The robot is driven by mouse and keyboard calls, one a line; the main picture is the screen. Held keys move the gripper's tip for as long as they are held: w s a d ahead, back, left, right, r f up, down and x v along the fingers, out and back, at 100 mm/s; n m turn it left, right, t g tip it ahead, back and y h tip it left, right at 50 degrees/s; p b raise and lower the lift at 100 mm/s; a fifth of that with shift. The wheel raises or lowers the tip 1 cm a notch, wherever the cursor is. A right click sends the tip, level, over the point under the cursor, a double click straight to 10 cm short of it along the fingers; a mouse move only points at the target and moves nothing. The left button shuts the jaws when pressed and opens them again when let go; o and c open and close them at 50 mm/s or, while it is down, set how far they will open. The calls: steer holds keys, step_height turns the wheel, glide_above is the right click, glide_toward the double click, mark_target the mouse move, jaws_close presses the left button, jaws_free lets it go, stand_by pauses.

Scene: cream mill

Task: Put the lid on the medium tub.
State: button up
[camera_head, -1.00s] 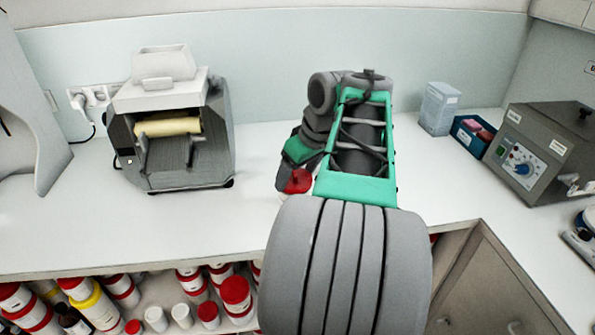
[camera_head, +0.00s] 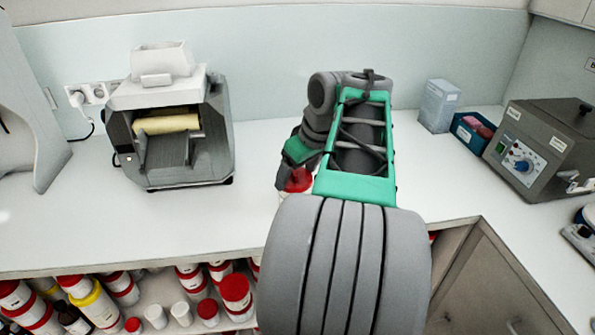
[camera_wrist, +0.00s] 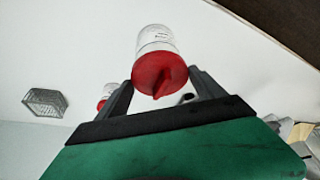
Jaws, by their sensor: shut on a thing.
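A red lid (camera_wrist: 157,72) with a pointed middle sits between the two fingers of my gripper (camera_wrist: 160,88), which is shut on it. In the wrist view the lid meets the end of a white labelled tub (camera_wrist: 157,38); I cannot tell whether it is fully seated. In the head view the red lid (camera_head: 298,180) shows below my gripper (camera_head: 292,182) over the worktop, left of my forearm. Only a sliver of white tub shows under it there; my arm hides the rest. A second red-topped tub (camera_wrist: 104,98) is partly hidden behind a finger in the wrist view.
A grey mill with a cream roller (camera_head: 175,140) stands left on the white worktop (camera_head: 80,215). A carton (camera_head: 438,107), a blue box (camera_head: 470,134) and a grey appliance (camera_head: 540,150) stand right. The worktop's front left is clear.

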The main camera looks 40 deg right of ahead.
steer(key=shift+f+b, duration=0.3)
steer(key=shift+f, duration=0.25)
stand_by(1.3)
steer(key=o, duration=1.3)
steer(key=shift+r, duration=0.1)
step_height(320, 180, up, 4)
steer(key=p, duration=0.4)
steer(key=shift+r, duration=0.25)
steer(key=shift+f, duration=0.1)
steer(key=shift+c, duration=0.2)
